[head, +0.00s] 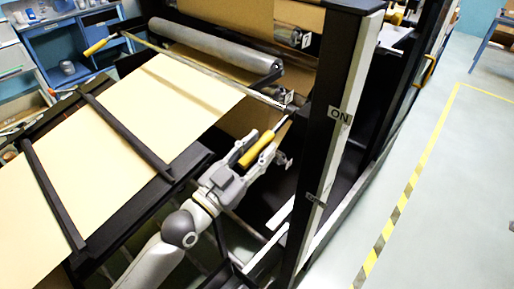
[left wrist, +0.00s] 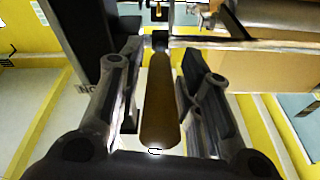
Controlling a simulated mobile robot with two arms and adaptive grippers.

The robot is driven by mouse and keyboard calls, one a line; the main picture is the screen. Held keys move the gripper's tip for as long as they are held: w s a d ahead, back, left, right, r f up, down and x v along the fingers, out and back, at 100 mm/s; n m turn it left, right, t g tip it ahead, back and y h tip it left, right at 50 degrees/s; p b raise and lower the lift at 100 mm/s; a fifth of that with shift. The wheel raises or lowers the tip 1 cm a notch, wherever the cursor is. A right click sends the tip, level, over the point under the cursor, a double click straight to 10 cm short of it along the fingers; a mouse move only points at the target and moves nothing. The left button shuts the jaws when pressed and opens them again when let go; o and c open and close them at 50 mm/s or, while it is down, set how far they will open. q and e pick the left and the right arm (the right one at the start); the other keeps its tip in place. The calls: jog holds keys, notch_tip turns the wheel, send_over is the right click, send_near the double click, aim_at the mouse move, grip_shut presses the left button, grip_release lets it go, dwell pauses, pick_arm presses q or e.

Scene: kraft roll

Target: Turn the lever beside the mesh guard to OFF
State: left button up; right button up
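My left gripper (head: 259,145) is at this handle, with one finger on either side. In the left wrist view the handle (left wrist: 160,105) lies lengthwise between the fingers (left wrist: 162,80), with a gap on both sides. That gripper is open. An ON label (head: 339,116) is on the post, and a lower label (head: 314,198) there is too small to read surely. I cannot make out the mesh guard. My right gripper is not in view.
A second yellow grip (head: 96,47) ends a long bar at the back left. A grey roller (head: 215,48) and kraft sheet (head: 130,130) lie left of the lever. The black post (head: 335,120) stands close on the right. Open floor (head: 440,190) lies beyond it.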

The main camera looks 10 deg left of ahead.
pick_arm(q)
jog(key=shift+o, duration=0.2)
jog(key=shift+r, duration=0.1)
jog(key=v, duration=1.2)
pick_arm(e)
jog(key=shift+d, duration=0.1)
pick_arm(q)
jog(key=shift+c, duration=0.2)
